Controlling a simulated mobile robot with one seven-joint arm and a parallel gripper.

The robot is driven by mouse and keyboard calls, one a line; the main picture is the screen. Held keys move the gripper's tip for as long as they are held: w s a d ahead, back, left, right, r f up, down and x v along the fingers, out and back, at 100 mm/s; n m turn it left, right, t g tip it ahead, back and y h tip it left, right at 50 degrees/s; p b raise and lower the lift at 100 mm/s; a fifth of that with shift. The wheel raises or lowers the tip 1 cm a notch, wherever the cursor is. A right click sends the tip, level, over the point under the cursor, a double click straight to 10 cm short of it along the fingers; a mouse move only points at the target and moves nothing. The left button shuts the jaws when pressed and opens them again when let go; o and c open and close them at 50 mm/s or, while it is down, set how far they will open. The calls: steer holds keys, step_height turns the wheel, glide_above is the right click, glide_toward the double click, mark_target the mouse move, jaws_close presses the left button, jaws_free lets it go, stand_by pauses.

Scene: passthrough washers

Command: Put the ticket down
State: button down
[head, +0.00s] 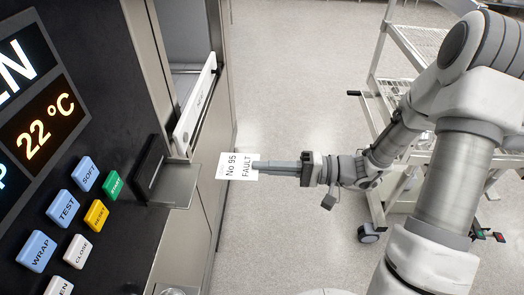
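The ticket (233,167) is a small white card marked "No 95 FAULT". It is in the head view, just left of the middle, in front of the machine's side. My gripper (262,168) reaches in from the right and its fingers are shut on the right edge of the ticket. The ticket appears held in the air above the floor. The fingertips behind or over the card edge are small, so their exact grip is hard to see.
The machine's black panel (130,90) with coloured buttons and a 22 °C display fills the left. A small metal ledge (170,195) with a dark slot juts out beside the ticket. A wire trolley (405,50) stands behind my arm. Grey floor (290,80) is open between.

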steer(key=w+d+f+m+t+h, duration=0.8)
steer(key=w+d+m+t+h, duration=0.1)
steer(key=t, duration=0.5)
steer(key=w+d+m, duration=0.1)
steer(key=d+m, duration=0.1)
steer(key=d, duration=0.1)
steer(key=shift+w+d+t+h, duration=0.15)
steer(key=shift+d+t+h, duration=0.1)
steer(key=shift+t+h, duration=0.05)
